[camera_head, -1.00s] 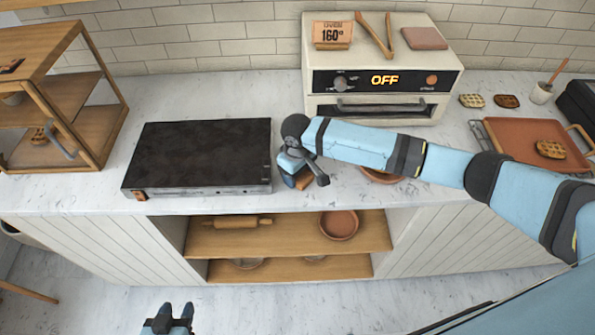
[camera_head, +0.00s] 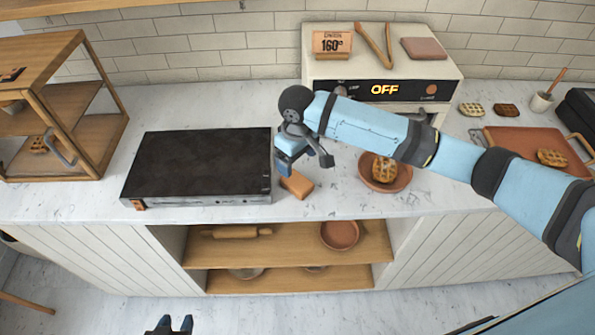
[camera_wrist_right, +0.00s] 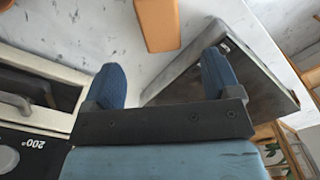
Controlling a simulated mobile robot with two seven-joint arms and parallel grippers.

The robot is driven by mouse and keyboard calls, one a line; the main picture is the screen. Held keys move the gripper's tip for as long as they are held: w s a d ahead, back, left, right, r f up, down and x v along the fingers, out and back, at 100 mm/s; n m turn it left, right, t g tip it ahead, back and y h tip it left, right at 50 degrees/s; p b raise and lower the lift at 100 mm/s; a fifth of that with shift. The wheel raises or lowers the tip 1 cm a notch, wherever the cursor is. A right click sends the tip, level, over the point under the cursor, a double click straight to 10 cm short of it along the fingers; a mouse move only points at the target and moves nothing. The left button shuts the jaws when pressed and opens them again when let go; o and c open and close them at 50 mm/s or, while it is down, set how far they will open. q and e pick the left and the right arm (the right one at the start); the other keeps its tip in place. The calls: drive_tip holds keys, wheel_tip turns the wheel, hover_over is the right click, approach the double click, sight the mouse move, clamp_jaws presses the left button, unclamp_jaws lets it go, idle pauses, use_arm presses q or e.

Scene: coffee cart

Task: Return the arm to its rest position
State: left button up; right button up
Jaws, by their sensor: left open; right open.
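My right arm (camera_head: 385,133) reaches in from the right across the counter. Its gripper (camera_head: 281,170) is above the counter, beside the right edge of the black griddle. In the right wrist view the gripper (camera_wrist_right: 165,82) is open with nothing between its two blue fingers. An orange-brown block (camera_head: 297,184) lies on the counter just below and right of this gripper, apart from it; it also shows in the right wrist view (camera_wrist_right: 158,22). My left gripper (camera_head: 170,328) is at the bottom edge, low in front of the cabinet, its fingers apart and empty.
The black griddle (camera_head: 200,165) sits left of the right gripper. A terracotta plate (camera_head: 375,183) with a waffle (camera_head: 384,169) lies under the right forearm. The oven (camera_head: 440,72) reading OFF stands behind the arm. A wooden shelf case (camera_head: 100,120) stands at left, a tray (camera_head: 510,150) at right.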

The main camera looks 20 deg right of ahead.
wheel_tip(320, 180, up, 2)
drive_tip(key=shift+r, duration=0.15)
idle(0.5)
drive_tip(key=s+a+f+t+y, duration=0.1)
drive_tip(key=s+a+f+y, duration=0.15)
drive_tip(key=s, duration=0.45)
drive_tip(key=s+a+f+t+y, duration=0.1)
drive_tip(key=s+a+f, duration=0.15)
drive_tip(key=s, duration=0.45)
drive_tip(key=s+d+m+t+h, duration=0.2)
drive_tip(key=s+d+m+h, duration=0.15)
drive_tip(key=s+d, duration=1.2)
drive_tip(key=w+a+f+t+y+p, duration=0.1)
drive_tip(key=w+a+f+t, duration=0.1)
drive_tip(key=f, duration=0.3)
drive_tip(key=w+a+f+t+y, duration=0.2)
drive_tip(key=a+f+t, duration=0.2)
drive_tip(key=a+f, duration=0.1)
drive_tip(key=shift+w+a+f+n+t+p, duration=0.2)
drive_tip(key=shift+w+f+n+t+p, duration=0.2)
drive_tip(key=shift+f, duration=0.3)
